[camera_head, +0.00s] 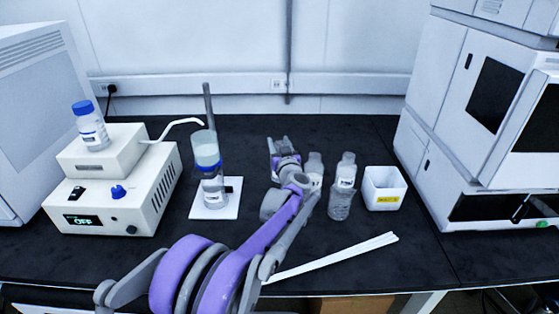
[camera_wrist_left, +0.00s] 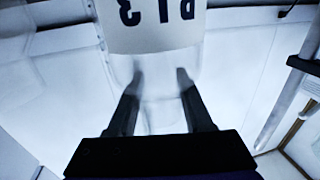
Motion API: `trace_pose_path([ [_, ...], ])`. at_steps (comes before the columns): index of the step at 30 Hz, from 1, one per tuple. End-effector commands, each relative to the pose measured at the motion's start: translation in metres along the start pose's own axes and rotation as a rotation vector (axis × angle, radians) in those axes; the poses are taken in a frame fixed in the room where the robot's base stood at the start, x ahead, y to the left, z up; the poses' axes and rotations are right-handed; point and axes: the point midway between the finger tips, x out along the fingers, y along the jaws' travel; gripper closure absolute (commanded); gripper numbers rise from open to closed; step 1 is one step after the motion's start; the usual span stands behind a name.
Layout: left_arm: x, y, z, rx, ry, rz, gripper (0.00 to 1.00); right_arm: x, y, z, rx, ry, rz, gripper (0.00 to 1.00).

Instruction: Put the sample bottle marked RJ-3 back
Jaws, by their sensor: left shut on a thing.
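My left gripper (camera_head: 277,148) reaches over the bench in the head view, its fingers small and partly hidden. In the left wrist view the left gripper (camera_wrist_left: 160,78) is shut on the clear part of a sample bottle (camera_wrist_left: 155,25). Its white label appears upside down and seems to read RJ-3; the top of the picture cuts the bottle off. In the head view a clear labelled bottle (camera_head: 315,162) shows partly behind my arm; I cannot tell whether it is the held one. Another clear bottle (camera_head: 344,177) stands to its right. My right gripper is not in view.
A stand with a column (camera_head: 207,150) on a white base is left of my arm. A white control box (camera_head: 130,200) reading OFF carries a blue-capped bottle (camera_head: 89,125). A white bin (camera_head: 385,188) stands right of the bottles. White strips (camera_head: 335,255) lie in front. A large instrument (camera_head: 450,130) fills the right.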

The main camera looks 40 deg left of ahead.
Motion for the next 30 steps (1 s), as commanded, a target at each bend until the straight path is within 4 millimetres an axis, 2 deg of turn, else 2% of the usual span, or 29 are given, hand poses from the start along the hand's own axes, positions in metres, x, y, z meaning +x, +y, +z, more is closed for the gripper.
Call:
trace_pose_path([
  [5, 0.0, 0.0, 0.014, 0.0, 0.0, 0.0, 1.0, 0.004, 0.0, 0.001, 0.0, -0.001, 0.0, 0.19],
  [11, 0.0, 0.0, 0.042, 0.001, 0.0, 0.0, 1.0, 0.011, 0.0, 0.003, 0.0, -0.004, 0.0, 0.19],
  [22, 0.0, 0.0, 0.046, 0.001, 0.0, 0.0, 1.0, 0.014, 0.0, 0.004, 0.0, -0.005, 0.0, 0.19],
  [23, 0.0, 0.0, 0.047, 0.0, 0.0, 0.0, 0.48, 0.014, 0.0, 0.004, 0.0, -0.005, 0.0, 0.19],
  [27, 0.0, 0.0, 0.045, 0.0, 0.0, 0.0, 0.22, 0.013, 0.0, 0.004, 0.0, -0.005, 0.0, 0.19],
  [30, 0.0, 0.0, 0.045, 0.0, 0.0, 0.0, 0.19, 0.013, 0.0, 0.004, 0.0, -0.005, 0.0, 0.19],
])
